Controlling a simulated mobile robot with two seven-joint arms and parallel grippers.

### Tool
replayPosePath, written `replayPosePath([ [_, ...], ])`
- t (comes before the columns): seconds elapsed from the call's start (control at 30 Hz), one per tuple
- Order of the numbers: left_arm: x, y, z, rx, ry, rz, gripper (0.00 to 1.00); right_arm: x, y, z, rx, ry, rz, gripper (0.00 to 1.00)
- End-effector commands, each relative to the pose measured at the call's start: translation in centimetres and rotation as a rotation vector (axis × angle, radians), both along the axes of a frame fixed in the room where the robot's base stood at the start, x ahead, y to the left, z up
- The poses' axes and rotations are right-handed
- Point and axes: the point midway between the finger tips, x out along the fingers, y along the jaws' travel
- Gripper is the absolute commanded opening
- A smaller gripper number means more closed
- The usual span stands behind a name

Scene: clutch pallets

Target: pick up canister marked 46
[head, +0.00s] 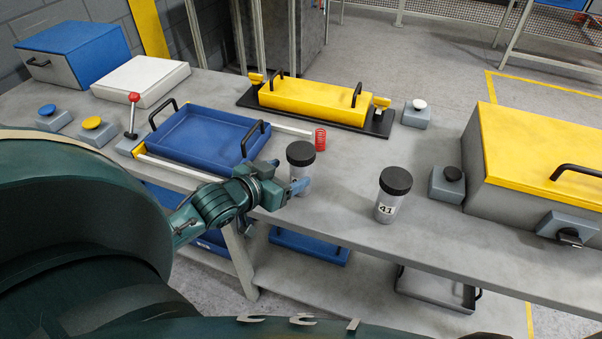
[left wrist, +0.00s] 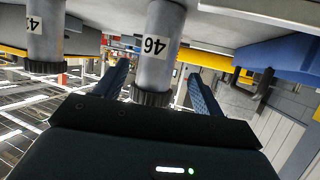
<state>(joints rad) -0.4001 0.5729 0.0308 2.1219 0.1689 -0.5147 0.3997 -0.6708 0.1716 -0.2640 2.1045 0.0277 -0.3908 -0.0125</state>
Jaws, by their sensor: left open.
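The canister marked 46 (left wrist: 157,50) is a grey cylinder with a black lid and a white label. It shows upside down in the left wrist view, between the two blue fingers of my left gripper (left wrist: 160,78). In the head view this canister (head: 301,165) stands upright on the grey table, its lower part partly hidden by my left gripper (head: 294,187). The gripper is open around it; a gap shows on each side in the wrist view. A second canister, marked 41 (head: 392,196), stands to the right. My right gripper is not in view.
A blue tray (head: 197,141) with black handles lies left of the canisters. A yellow tray (head: 312,104) lies at the back.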

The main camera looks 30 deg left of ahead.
Motion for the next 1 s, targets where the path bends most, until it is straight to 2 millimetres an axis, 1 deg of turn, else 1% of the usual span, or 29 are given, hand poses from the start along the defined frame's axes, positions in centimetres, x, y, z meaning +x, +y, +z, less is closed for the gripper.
replayPosePath([
  [0.13,1.2,-0.2,-0.1,0.000,-0.002,0.000,0.69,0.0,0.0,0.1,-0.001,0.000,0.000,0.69],
  [0.27,3.0,-0.6,-0.4,-0.001,-0.002,0.001,0.69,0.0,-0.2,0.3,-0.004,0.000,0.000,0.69],
  [0.4,4.6,-0.7,-1.2,-0.001,0.000,0.001,0.69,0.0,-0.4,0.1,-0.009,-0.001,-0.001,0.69],
  [0.5,5.1,-0.8,-1.4,-0.001,0.001,0.000,0.69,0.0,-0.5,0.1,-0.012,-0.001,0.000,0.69],
  [0.7,5.1,-0.8,-1.5,0.000,0.001,0.000,0.69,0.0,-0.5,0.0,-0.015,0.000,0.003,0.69],
  [0.77,5.1,-0.8,-1.5,0.000,0.001,0.000,0.66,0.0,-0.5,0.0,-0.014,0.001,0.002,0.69],
  [1.0,5.1,-0.8,-1.4,0.000,0.001,0.000,0.46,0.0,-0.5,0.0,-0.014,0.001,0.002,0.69],
])
